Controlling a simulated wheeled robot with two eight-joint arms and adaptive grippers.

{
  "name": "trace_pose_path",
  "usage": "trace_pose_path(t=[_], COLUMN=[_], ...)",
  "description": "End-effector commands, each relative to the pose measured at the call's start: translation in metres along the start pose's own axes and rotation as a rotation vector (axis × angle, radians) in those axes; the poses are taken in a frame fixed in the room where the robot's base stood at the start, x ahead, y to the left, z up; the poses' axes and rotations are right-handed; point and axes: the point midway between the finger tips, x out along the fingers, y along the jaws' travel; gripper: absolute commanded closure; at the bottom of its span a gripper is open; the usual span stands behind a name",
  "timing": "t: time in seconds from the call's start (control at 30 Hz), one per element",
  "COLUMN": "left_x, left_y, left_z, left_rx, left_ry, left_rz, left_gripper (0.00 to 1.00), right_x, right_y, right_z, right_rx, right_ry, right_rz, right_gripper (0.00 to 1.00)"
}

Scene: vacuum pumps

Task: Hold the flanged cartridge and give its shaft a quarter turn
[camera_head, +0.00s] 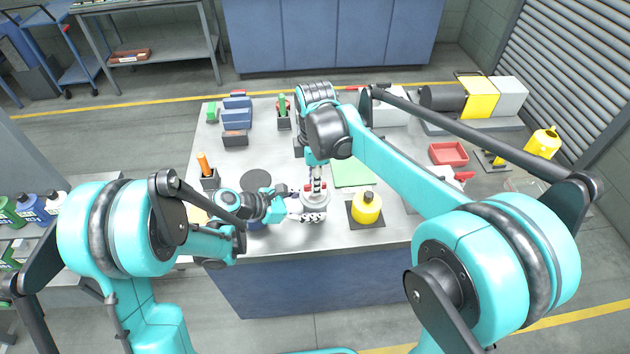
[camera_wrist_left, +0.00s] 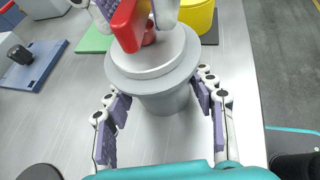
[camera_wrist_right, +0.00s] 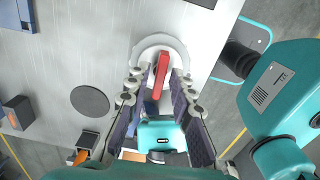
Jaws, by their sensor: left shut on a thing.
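The flanged cartridge (camera_head: 314,200) is a grey, upright cylinder with a wide round flange (camera_wrist_left: 152,62), near the bench's front edge. A red bar (camera_wrist_left: 128,27) sits on top at its shaft; it also shows in the right wrist view (camera_wrist_right: 161,72). My left gripper (camera_head: 308,212) comes in from the left and is shut on the cartridge body below the flange, its fingers on both sides in the left wrist view (camera_wrist_left: 164,95). My right gripper (camera_wrist_right: 160,80) points down from above, its fingers on either side of the red bar with narrow gaps. Contact with the bar cannot be made out.
A yellow container (camera_head: 366,208) stands on a dark pad just right of the cartridge. A green mat (camera_head: 352,173) lies behind it. A dark round disc (camera_head: 256,178) lies to the left, near a holder with an orange handle (camera_head: 204,166). A red tray (camera_head: 448,153) is further right.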

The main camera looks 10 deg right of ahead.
Motion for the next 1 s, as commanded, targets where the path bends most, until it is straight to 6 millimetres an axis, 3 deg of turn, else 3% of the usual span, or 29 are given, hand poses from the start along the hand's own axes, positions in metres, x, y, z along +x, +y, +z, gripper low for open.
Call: trace_pose_path(t=[0.37,1.0], left_x=[0.000,0.000], left_y=[0.000,0.000], left_z=[0.000,0.000], left_rx=[0.000,0.000], left_ry=[0.000,-0.001], left_rz=[-0.001,-0.001], left_gripper=[0.61,0.61], right_x=[-0.001,-0.020], right_y=[0.000,0.000], right_z=[0.000,0.000], right_rx=[0.003,0.004], right_ry=[0.000,0.000], right_rz=[0.000,0.000], right_gripper=[0.69,0.69])
